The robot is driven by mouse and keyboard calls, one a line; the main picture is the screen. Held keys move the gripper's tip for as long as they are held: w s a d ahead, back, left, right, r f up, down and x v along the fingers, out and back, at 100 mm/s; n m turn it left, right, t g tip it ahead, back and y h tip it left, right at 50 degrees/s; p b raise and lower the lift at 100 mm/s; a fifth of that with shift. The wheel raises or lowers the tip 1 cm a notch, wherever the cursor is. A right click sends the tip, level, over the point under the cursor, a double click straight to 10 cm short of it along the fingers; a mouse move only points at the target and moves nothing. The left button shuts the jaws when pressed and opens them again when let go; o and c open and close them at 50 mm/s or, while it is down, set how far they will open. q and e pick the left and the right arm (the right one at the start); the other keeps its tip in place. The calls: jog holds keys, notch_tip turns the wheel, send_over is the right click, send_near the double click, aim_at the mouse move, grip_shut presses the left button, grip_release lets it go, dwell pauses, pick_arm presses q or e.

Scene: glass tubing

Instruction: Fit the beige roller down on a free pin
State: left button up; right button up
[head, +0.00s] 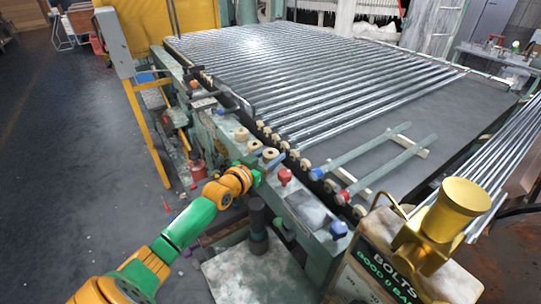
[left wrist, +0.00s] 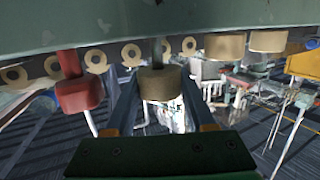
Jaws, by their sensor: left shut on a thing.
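My left gripper (head: 272,161) is at the green rail of the machine, beside a short row of knobs. Its two fingers are shut on a beige roller (left wrist: 160,83), which sits between the fingertips in the left wrist view and shows small in the head view (head: 270,154). A greyish pin (left wrist: 160,51) shows directly behind the roller in the left wrist view; I cannot tell whether the roller is on it. A red roller (left wrist: 80,93) is beside the held one, also in the head view (head: 285,176). Two other beige rollers (left wrist: 225,46) stand on the other side. My right gripper is not in view.
The green rail (head: 215,122) runs along a bed of many glass or metal tubes (head: 300,75). A blue knob (head: 338,229) is near its front end. A bolts box (head: 385,262) and a gold spool-shaped piece (head: 458,208) stand at the right. Open floor lies left.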

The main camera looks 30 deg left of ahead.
pick_arm(q)
jog(key=shift+f+b, duration=1.25)
jog(key=shift+f, duration=0.15)
jog(key=o, duration=1.1)
jog(key=shift+c, duration=0.2)
jog(key=o, duration=0.4)
jog(key=shift+a, duration=0.1)
jog(key=shift+c, duration=0.2)
jog(key=shift+s+a, duration=0.1)
jog(key=shift+a, duration=0.05)
jog(key=shift+s+d+r+p, duration=0.1)
jog(key=shift+s+d+p, duration=0.2)
jog(key=shift+s, duration=0.2)
jog(key=s, duration=0.6)
jog(key=shift+a+r, duration=0.25)
jog(key=shift+r, duration=0.15)
